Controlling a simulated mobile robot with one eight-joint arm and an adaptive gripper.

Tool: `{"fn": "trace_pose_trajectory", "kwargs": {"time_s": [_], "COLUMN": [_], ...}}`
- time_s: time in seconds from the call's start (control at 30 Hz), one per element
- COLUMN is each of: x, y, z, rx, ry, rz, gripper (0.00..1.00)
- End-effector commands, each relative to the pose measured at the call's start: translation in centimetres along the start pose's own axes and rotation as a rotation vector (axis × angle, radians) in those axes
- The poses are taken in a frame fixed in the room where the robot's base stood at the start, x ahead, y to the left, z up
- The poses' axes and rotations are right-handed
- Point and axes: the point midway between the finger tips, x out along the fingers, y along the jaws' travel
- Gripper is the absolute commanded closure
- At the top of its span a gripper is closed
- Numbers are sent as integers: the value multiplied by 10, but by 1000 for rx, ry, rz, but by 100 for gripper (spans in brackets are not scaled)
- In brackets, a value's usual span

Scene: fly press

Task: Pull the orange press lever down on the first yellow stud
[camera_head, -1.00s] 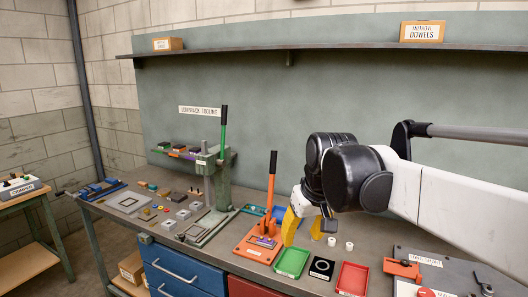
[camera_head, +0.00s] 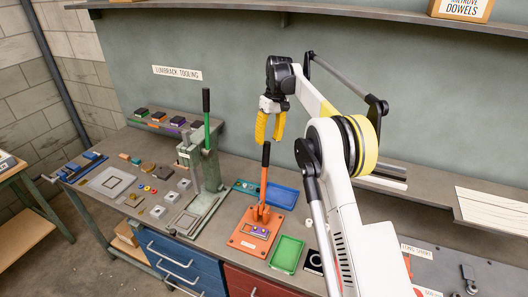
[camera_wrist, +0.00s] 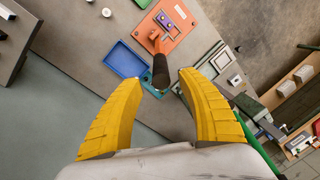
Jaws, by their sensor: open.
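The orange press lever (camera_head: 264,180) stands upright with a black grip on top, on an orange base plate (camera_head: 246,243). A purple piece (camera_head: 259,230) with small studs sits on the plate; which stud is first I cannot tell. My gripper (camera_head: 269,138) has yellow fingers and is open, just above the lever's black grip. In the wrist view the black grip (camera_wrist: 161,72) points up between and a little beyond my open fingertips (camera_wrist: 160,78), touching neither finger. The orange plate also shows there (camera_wrist: 166,28).
A green press with a green-and-black lever (camera_head: 207,120) stands left of the orange press. A blue tray (camera_head: 280,196), a green tray (camera_head: 287,254) and a black square with a white ring (camera_head: 312,262) lie nearby. White cylinders (camera_head: 308,224) stand to the right.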

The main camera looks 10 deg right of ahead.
Motion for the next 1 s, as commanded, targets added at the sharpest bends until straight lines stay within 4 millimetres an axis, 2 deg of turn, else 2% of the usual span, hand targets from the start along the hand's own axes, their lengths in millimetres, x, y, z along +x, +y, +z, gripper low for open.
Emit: {"fn": "trace_pose_trajectory", "kwargs": {"time_s": [0.5,0.7,0.93,0.97,1.0], "x": [90,103,104,104,104], "y": [0,0,0,0,0], "z": [0,0,0,0,0], "rx": [-1,0,0,0,0], "ry": [1,1,1,1,1], "rz": [1,1,1,1,1], "gripper": [54,54,54,55,67]}}
